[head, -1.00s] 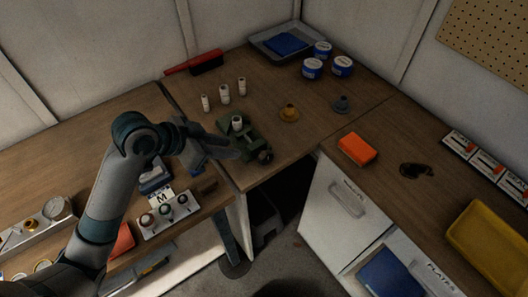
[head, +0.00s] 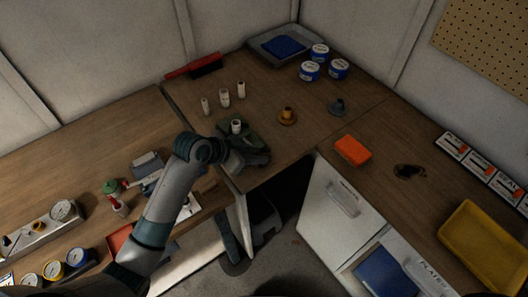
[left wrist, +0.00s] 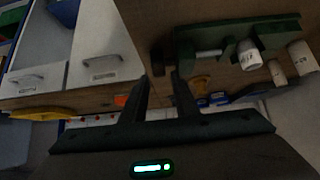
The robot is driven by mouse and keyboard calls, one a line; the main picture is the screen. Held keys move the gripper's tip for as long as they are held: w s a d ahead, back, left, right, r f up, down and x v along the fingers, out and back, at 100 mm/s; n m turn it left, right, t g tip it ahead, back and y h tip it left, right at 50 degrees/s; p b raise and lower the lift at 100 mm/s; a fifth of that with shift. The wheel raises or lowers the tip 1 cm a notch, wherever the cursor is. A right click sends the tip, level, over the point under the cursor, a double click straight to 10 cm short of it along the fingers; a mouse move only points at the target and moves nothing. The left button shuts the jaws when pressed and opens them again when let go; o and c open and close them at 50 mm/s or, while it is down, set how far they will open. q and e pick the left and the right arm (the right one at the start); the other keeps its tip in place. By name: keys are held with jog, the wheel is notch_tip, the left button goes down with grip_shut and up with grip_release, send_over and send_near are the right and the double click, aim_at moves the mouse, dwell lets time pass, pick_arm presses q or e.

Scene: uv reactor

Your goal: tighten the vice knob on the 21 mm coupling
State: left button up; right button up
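The green vice (head: 252,137) stands near the front edge of the middle bench. A white coupling (head: 236,126) stands upright in it. Both show in the left wrist view, the vice (left wrist: 285,27) and the coupling (left wrist: 249,57). My left gripper (head: 248,159) is at the front end of the vice and hides the knob in the head view. In the left wrist view the fingers of my left gripper (left wrist: 161,78) are apart, with the vice's dark end (left wrist: 159,57) just beyond their tips. I cannot tell whether they touch the knob. My right gripper is not in view.
White cylinders (head: 225,97) stand behind the vice. An orange box (head: 352,150) lies on the right bench. Below the vice is a dark gap between the benches.

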pick_arm(q)
jog(key=shift+p+x, duration=0.5)
jog(key=shift+x, duration=1.75)
grip_shut()
